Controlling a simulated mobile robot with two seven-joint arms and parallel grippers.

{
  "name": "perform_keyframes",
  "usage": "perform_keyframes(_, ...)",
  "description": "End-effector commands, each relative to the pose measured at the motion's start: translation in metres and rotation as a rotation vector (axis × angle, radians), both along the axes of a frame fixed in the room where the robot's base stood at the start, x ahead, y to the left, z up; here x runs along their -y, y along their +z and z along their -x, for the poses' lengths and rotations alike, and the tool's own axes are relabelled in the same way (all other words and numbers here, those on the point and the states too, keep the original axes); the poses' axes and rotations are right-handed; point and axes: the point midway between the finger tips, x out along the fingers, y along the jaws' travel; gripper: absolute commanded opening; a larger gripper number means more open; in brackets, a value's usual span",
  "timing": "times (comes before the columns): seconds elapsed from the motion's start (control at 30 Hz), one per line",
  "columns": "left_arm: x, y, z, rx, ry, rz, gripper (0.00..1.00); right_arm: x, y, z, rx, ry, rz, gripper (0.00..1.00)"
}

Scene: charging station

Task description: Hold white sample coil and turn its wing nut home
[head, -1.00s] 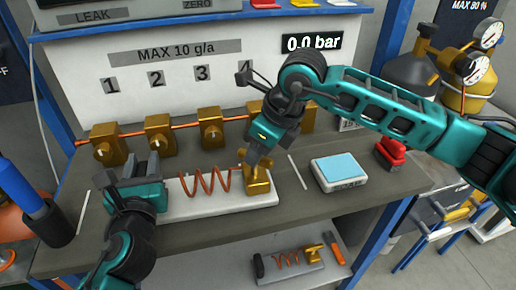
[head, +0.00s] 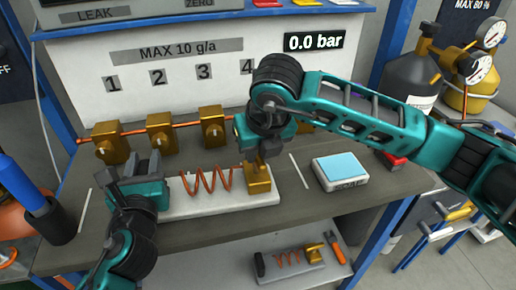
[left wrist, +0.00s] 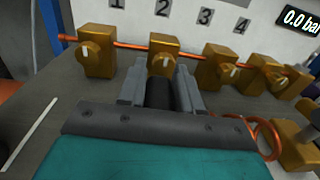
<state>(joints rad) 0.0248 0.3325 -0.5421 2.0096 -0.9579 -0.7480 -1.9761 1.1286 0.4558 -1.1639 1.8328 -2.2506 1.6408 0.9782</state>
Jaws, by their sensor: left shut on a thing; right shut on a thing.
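The white sample coil (head: 205,207) lies on the bench, a white base with a copper spiral and a brass block (head: 258,181) at its right end. Its copper spiral also shows at the right of the left wrist view (left wrist: 266,133). My left gripper (head: 147,165) is at its left end, shut on a black grip (left wrist: 160,92) seen between the fingers in the left wrist view. My right gripper (head: 265,146) points down over the brass block, shut on the top of its fitting. The wing nut is mostly hidden by this gripper.
A copper pipe with several brass valves (head: 160,133) runs behind the coil below the numbered panel. A white scale with a blue top (head: 340,170) stands to the right. A second coil (head: 290,262) lies on the lower shelf. A dark cup (head: 58,220) stands at left.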

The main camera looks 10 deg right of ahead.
Motion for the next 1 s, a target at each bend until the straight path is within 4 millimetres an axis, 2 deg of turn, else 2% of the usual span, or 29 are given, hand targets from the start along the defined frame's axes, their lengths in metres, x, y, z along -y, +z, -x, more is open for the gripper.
perform_keyframes(0.53, 0.0, -0.0005, 0.0001, -0.001, 0.0, 0.0, 0.0, 0.0001, 0.0002, -0.0003, 0.001, -0.026, 0.0, 0.0)
perform_keyframes(0.57, 0.0, -0.0005, 0.0001, -0.001, 0.0, 0.0, 0.0, 0.0001, 0.0002, -0.0003, 0.001, -0.026, 0.0, 0.2)
perform_keyframes(0.6, 0.0, -0.0005, 0.0001, -0.001, 0.0, 0.0, 0.0, 0.0001, 0.0002, -0.0003, 0.001, -0.026, 0.0, 0.24)
perform_keyframes(0.8, 0.0, -0.0005, 0.0001, -0.001, 0.0, 0.0, 0.0, 0.0001, 0.0002, -0.0002, 0.001, -0.025, 0.0, 0.43)
perform_keyframes(1.0, -0.0001, -0.0005, 0.0001, -0.001, 0.0, 0.0, 0.0, 0.0001, 0.0001, -0.0001, 0.0, -0.025, 0.0, 0.45)
